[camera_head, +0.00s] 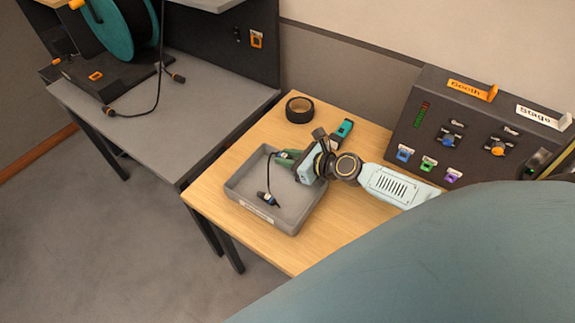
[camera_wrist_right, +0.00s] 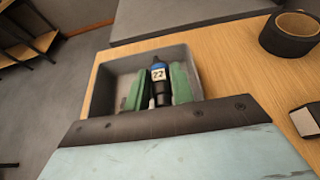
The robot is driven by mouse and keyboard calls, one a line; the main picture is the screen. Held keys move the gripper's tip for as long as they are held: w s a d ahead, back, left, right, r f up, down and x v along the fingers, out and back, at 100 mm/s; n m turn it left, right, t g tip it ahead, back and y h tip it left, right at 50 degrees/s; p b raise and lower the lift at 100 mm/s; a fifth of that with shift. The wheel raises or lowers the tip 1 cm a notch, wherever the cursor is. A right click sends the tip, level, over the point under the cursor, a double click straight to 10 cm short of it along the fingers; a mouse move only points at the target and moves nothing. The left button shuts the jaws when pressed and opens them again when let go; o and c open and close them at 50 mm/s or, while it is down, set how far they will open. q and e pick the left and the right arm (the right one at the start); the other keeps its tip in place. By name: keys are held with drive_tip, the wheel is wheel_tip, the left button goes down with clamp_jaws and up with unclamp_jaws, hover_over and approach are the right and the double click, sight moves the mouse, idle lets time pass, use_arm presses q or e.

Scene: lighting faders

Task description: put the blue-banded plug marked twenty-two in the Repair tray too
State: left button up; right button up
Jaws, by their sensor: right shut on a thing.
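The black plug with a blue band and a label reading 22 (camera_wrist_right: 158,73) is upright between the green fingers of my right gripper (camera_wrist_right: 160,86) in the right wrist view. The gripper is shut on it. In the head view my right gripper (camera_head: 286,157) is over the back part of the grey tray (camera_head: 240,190), whose front label is too small to read. A dark plug with a blue part (camera_head: 267,198) lies in the tray, and a thin dark cable runs from it up towards the gripper. The held plug is mostly hidden there. My left gripper is not in view.
A black tape roll (camera_head: 300,109) and a small teal and black object (camera_head: 343,130) are on the wooden table behind the tray. A dark fader panel (camera_head: 435,125) stands at right. A grey table (camera_head: 175,120) with a teal cable reel (camera_head: 118,30) is at left.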

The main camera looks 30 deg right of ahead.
drive_tip(key=shift+f+b, duration=0.8)
drive_tip(key=shift+f, duration=0.55)
drive_tip(key=shift+f+b, duration=0.55)
drive_tip(key=shift+f, duration=0.1)
drive_tip(key=o, duration=1)
drive_tip(key=shift+r+p, duration=0.5)
drive_tip(key=shift+r, duration=0.05)
drive_tip(key=shift+s+d+r+p, duration=0.1)
drive_tip(key=shift+s+r+p, duration=0.1)
drive_tip(key=shift+r+p, duration=0.1)
drive_tip(key=shift+v, duration=5.75)
